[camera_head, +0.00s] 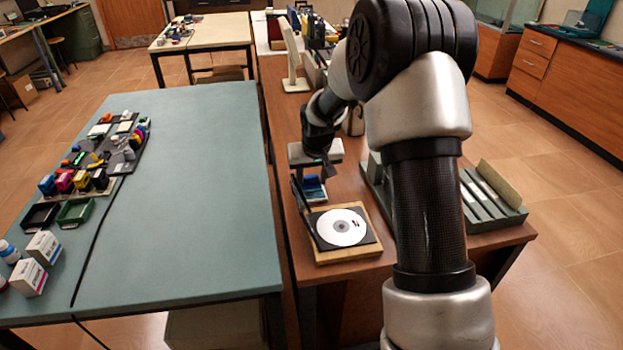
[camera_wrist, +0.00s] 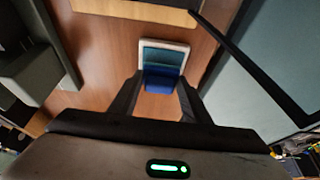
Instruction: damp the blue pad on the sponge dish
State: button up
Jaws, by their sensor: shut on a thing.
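My gripper (camera_wrist: 160,92) is shut on the blue pad (camera_wrist: 159,86), which sits between its two fingers in the wrist view. The sponge dish has a pale rim (camera_wrist: 170,43) and a teal sponge (camera_wrist: 163,56) inside. The pad overlaps the near part of the dish in this view; I cannot tell whether it touches the sponge. In the head view my gripper (camera_head: 312,172) is low over the brown table, and blue shows just below it. Pad and dish are hard to separate there, and my gripper hides part of them.
A disc (camera_head: 341,228) lies in a black case on a wooden board (camera_head: 348,255), close in front of the dish, with the case's lid raised at left. A grey-green slotted rack (camera_head: 490,200) stands to the right. The teal table (camera_head: 190,220) at left is largely clear.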

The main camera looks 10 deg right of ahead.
aim_at(311, 177)
jog(key=shift+r+p, duration=1.65)
jog(key=shift+r, duration=1.45)
jog(key=shift+f, duration=0.1)
jog(key=s+r+p, duration=0.5)
jog(key=s+p, duration=0.2)
jog(key=s, duration=0.2)
jog(key=s+r+p, duration=0.5)
jog(key=s+p, duration=0.2)
jog(key=s, duration=0.3)
jog(key=shift+r, duration=0.15)
